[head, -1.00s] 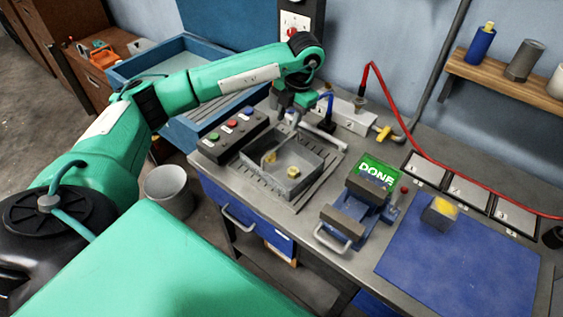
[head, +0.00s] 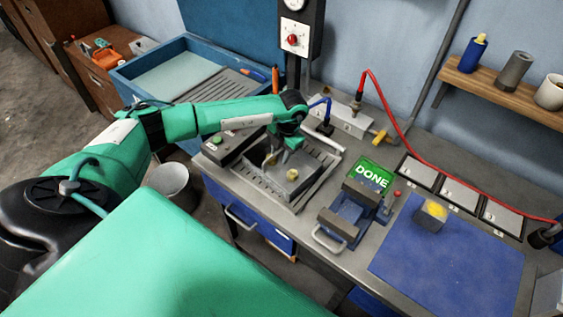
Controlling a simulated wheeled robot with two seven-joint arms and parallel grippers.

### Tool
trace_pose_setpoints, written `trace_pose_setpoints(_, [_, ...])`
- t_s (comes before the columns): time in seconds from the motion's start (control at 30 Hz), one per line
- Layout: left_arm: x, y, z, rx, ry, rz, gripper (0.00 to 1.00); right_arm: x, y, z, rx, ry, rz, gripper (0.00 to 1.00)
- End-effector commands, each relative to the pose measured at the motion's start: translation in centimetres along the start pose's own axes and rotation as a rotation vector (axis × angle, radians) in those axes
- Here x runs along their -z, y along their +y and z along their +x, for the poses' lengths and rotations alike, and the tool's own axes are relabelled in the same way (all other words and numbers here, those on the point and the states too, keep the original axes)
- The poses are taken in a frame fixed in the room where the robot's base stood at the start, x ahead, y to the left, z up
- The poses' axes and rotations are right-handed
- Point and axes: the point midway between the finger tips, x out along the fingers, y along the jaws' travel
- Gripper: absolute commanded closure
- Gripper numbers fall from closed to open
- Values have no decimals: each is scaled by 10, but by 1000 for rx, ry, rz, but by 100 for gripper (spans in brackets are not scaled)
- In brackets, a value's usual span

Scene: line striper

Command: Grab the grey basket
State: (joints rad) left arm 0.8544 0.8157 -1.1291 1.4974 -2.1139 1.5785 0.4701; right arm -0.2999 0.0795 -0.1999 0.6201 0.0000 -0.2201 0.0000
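The grey basket (head: 303,187) sits on the ribbed grey drain area of the workbench, with a small yellow piece (head: 292,174) in it. My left arm reaches in from the left, and its gripper (head: 271,158) points down at the basket's back left part. The forearm and wrist hide part of the rim there. The fingers are small and dark, so I cannot tell whether they are apart or closed on the basket wall. My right gripper is not in view.
A button box (head: 232,145) stands left of the basket, partly under my arm. A blue clamp device (head: 352,208) and a green DONE display (head: 373,174) are to its right. A grey-and-yellow block (head: 431,213) rests at the blue mat's (head: 450,262) back edge. A red hose crosses behind.

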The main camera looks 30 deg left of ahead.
Motion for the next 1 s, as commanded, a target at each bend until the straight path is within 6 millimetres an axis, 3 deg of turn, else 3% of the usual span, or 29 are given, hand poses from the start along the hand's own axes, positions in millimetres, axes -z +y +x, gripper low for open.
trace_pose_setpoints(0.27, [0, 0, 4, 0, -1, 0, 67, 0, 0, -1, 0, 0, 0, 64])
trace_pose_setpoints(0.43, [0, 0, 3, 0, -1, 0, 100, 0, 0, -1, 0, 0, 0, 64])
trace_pose_setpoints(1.0, [0, 0, 3, 0, -2, 0, 100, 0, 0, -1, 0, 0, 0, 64])
